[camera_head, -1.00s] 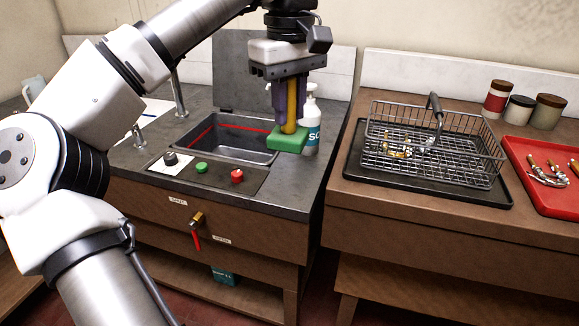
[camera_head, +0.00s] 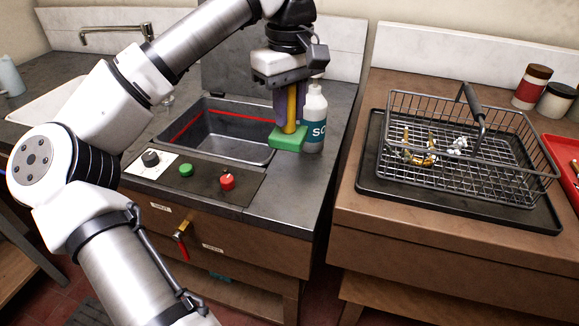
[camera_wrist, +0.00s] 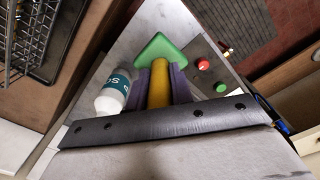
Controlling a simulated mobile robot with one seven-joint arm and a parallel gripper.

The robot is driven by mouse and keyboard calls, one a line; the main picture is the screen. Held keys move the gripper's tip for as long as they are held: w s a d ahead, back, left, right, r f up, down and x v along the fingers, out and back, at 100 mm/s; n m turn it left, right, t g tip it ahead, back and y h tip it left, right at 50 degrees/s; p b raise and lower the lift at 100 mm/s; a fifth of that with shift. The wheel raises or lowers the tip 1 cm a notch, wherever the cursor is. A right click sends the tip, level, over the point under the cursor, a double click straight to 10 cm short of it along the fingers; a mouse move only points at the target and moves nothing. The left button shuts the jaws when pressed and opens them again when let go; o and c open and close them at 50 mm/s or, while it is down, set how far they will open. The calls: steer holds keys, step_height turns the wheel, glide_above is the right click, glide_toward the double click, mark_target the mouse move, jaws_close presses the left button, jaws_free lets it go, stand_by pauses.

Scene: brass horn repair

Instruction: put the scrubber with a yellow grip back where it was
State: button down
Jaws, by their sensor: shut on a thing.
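The scrubber (camera_head: 287,138) has a yellow upright grip and a green block at its lower end. My gripper (camera_head: 289,104) is shut on the yellow grip, with a purple finger on each side of it. The scrubber is upright, close to the right edge of the sink basin, beside a white bottle (camera_head: 314,120). Whether the green block touches the counter I cannot tell. In the wrist view the yellow grip (camera_wrist: 160,84) shows between the purple fingers, with the green block (camera_wrist: 160,50) beyond.
The sink basin (camera_head: 225,150) with a red line inside is left of the scrubber. A panel with a black knob, a green button (camera_head: 186,170) and a red button (camera_head: 227,181) lies in front. A wire basket (camera_head: 462,150) stands on a black tray (camera_head: 380,190) at right.

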step_height(320, 180, down, 13)
steer(key=shift+r+p, duration=0.15)
steer(key=shift+p, duration=0.45)
steer(key=shift+f, duration=0.2)
steer(key=c, duration=1.2)
jaws_free()
steer(key=shift+c, duration=0.2)
steer(key=shift+r, duration=0.1)
step_height(320, 180, up, 12)
steer(key=shift+r+b, duration=0.15)
steer(key=shift+b, duration=0.4)
steer(key=shift+d, duration=0.1)
